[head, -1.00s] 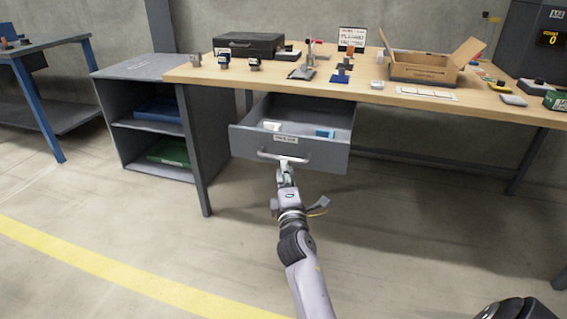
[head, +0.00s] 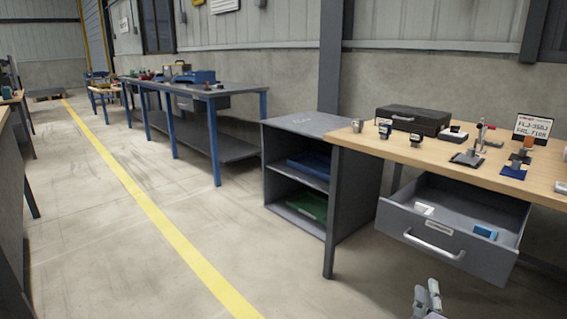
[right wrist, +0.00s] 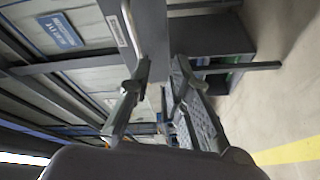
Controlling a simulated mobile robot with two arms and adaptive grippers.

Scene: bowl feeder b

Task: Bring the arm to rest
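My right gripper (head: 428,297) is in the lower right of the head view, below and in front of the open drawer (head: 470,262). In the right wrist view its two fingers (right wrist: 160,75) stand apart with nothing gripped between them. The drawer's handle (head: 434,245) is free of the gripper in the head view; the handle also shows near the top of the right wrist view (right wrist: 131,28). The drawer hangs open and holds a white item (head: 424,209) and a blue item (head: 485,231). My left gripper is not in view.
The wooden workbench (head: 455,168) carries a dark case (head: 412,120) and small parts. A grey shelf unit (head: 300,125) with blue and green bins stands left of it. Open floor with a yellow line (head: 150,205) lies to the left.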

